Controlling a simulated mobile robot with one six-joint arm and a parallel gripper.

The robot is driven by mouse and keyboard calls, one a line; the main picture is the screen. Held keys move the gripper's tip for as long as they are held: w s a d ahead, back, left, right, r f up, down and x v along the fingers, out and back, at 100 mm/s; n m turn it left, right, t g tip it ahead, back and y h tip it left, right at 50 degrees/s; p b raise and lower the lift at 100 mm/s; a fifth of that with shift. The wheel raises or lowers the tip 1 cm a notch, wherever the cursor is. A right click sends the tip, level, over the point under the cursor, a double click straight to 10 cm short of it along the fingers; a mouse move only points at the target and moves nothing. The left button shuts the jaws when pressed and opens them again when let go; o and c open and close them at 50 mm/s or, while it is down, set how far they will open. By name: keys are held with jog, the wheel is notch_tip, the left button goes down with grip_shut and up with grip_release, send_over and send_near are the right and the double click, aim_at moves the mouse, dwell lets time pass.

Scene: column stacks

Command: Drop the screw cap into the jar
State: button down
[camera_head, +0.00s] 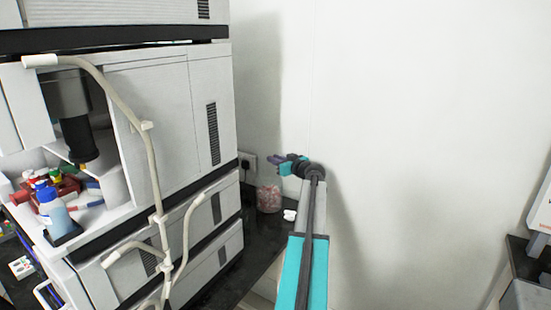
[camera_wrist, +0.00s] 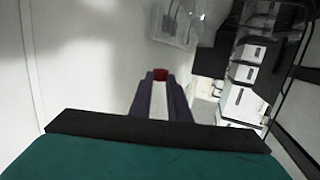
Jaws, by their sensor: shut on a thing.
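My gripper (camera_head: 276,158) is at the end of my outstretched arm, by the wall. In the wrist view its two dark purple fingers (camera_wrist: 160,80) are shut on a small red screw cap (camera_wrist: 160,73) at their tips. In the head view the cap is too small to make out. A clear jar (camera_head: 269,199) with reddish contents stands on the dark bench by the wall. In that view my gripper is above the jar, with a gap between them. I cannot tell the jar in the wrist view.
A tall stack of white instruments (camera_head: 165,115) with pale tubes stands left of the jar. A wall socket (camera_head: 247,163) is behind. A small white item (camera_head: 290,215) lies right of the jar on the dark bench (camera_head: 250,240). The wall on the right is bare.

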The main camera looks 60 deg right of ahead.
jog(key=shift+f, duration=2.2)
jog(key=c, duration=1.6)
grip_release()
jog(key=shift+s, duration=0.1)
jog(key=b+v, duration=0.3)
jog(key=v, duration=1)
jog(key=shift+s+a+r, duration=0.1)
jog(key=shift+s+a, duration=0.05)
jog(key=shift+s, duration=0.2)
